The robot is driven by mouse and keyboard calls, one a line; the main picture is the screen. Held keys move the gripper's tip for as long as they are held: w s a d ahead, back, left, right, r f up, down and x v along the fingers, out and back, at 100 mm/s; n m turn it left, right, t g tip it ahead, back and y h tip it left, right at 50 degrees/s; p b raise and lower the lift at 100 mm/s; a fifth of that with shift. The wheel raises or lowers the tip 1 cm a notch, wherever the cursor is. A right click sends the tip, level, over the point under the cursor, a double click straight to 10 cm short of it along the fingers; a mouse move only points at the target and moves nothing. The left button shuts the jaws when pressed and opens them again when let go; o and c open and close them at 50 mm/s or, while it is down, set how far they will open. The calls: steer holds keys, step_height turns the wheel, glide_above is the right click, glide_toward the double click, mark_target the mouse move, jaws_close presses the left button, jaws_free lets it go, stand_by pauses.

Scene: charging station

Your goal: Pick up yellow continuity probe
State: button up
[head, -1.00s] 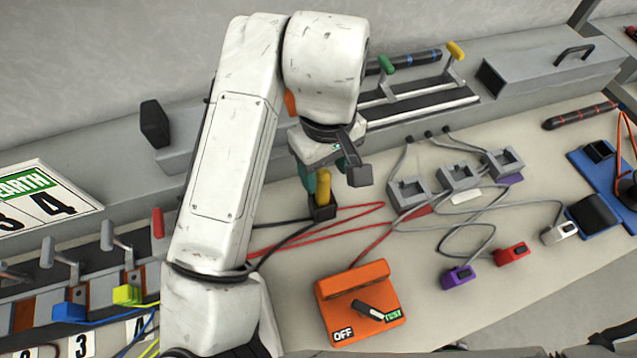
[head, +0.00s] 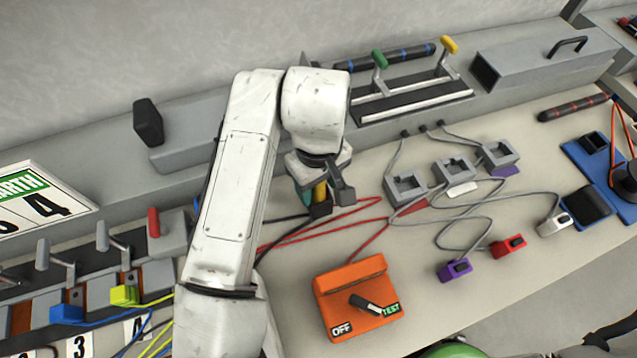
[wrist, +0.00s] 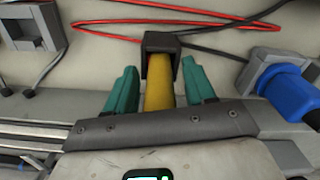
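The yellow continuity probe (wrist: 159,84) stands in a small dark holder (wrist: 161,43) on the bench in the wrist view. My gripper (wrist: 143,92) is open, with one teal finger on each side of the probe and visible gaps between. In the head view the probe (head: 320,191) shows only partly below my gripper, and its dark holder (head: 320,210) sits on the bench. My arm hides the rest of the probe there.
An orange tester box (head: 357,300) with an OFF/TEST knob stands in front. Grey sockets (head: 453,171) and cables lie to the right. A blue cylindrical part (wrist: 290,90) is close to the gripper's right in the wrist view. Red and black leads run around the holder.

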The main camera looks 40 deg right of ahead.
jaws_close()
steer(key=shift+r, duration=0.15)
step_height(320, 180, up, 10)
steer(key=shift+f+p, duration=0.1)
steer(key=shift+p, duration=0.25)
stand_by(0.3)
